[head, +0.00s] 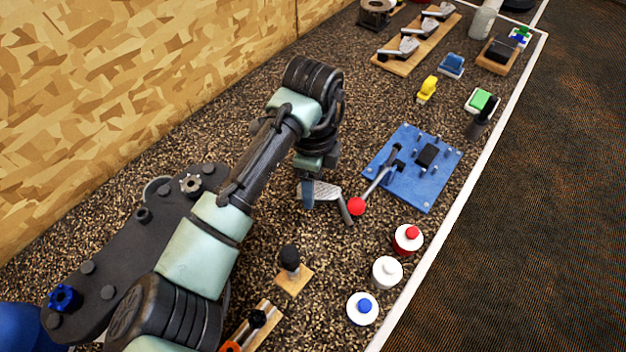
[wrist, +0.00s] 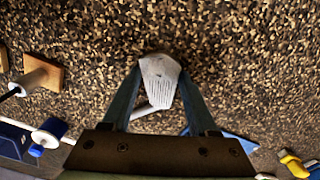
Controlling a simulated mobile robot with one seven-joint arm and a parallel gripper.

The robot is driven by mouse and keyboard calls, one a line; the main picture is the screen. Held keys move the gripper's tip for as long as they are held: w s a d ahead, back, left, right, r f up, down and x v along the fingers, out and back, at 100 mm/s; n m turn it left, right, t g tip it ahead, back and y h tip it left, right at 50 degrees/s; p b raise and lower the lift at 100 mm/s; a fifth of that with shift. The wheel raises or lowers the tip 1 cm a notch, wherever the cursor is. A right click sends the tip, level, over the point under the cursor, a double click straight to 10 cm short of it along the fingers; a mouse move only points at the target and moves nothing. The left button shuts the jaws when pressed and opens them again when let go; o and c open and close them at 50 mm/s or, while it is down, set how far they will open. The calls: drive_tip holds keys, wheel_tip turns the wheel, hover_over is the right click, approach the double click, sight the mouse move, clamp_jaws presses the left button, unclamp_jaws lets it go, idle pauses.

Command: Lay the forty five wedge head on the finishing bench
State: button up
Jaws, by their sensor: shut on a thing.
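A silver wedge head (head: 326,189) with a grooved face and a short hosel is held by my gripper (head: 308,193), left of the blue fixture. In the wrist view the wedge head (wrist: 160,82) sits between the two fingertips of my gripper (wrist: 161,78), grooved face visible, hosel pointing down-left. I cannot read any loft mark on it. It is over the speckled bench top (head: 230,130); its height above the surface is hard to judge. Several similar silver heads (head: 405,48) rest on a wooden rack (head: 420,45) at the far end.
A blue fixture (head: 415,170) with a red-knobbed lever (head: 356,206) stands close right of the held head. Red-capped (head: 408,238), white (head: 387,272) and blue-capped (head: 363,308) containers line the front edge. A wooden-based post (head: 291,270) stands nearer. Bench beside the wall is clear.

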drive_tip(key=shift+f, duration=0.1)
drive_tip(key=o, duration=1.4)
drive_tip(key=shift+c, duration=0.2)
wheel_tip(320, 180, up, 12)
